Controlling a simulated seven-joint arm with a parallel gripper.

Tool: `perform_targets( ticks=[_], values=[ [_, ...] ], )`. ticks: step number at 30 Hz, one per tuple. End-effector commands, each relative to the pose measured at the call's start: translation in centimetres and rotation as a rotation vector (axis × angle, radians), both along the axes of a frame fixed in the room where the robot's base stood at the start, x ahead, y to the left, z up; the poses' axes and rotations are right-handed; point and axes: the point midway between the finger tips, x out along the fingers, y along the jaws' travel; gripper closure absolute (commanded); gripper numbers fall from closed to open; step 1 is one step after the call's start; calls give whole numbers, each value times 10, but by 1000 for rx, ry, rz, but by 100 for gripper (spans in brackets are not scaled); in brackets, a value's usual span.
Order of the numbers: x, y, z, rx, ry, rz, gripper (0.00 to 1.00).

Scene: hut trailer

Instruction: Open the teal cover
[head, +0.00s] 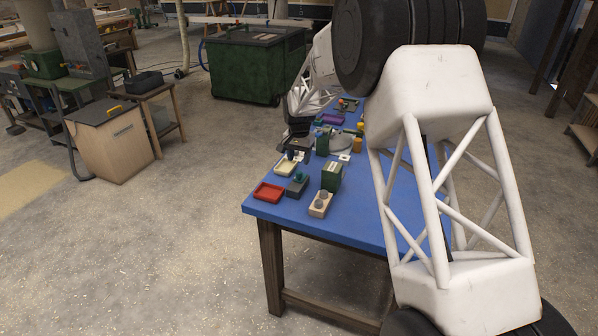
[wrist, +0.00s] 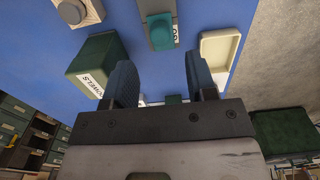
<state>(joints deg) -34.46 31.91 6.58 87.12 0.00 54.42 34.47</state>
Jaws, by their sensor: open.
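The teal cover (wrist: 160,31) sits on a small grey box with a partly readable white label in the wrist view. It also shows in the head view (head: 300,177), near the left front of the blue table. My gripper (wrist: 162,82) is open, with its two blue-grey fingers apart and nothing seen between them. In the wrist view the cover lies ahead of the fingers, roughly in line with the gap, and apart from them. In the head view my gripper (head: 298,155) is small and partly lost among the objects behind the grey box.
A green box (wrist: 97,63) labelled DOWELS stands left of the fingers and a cream tray (wrist: 219,48) lies right. The front right of the blue table (head: 352,222) is clear.

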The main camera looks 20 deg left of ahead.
Motion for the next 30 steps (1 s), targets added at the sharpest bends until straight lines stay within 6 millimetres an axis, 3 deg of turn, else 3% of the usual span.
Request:
perform_targets(
  ticks=[15, 27, 30],
  values=[
    [0, 0, -55, 0, 0, 0, 48],
    [0, 0, -61, 1, -1, 0, 48],
    [0, 0, -61, 1, -1, 0, 60]
  ],
)
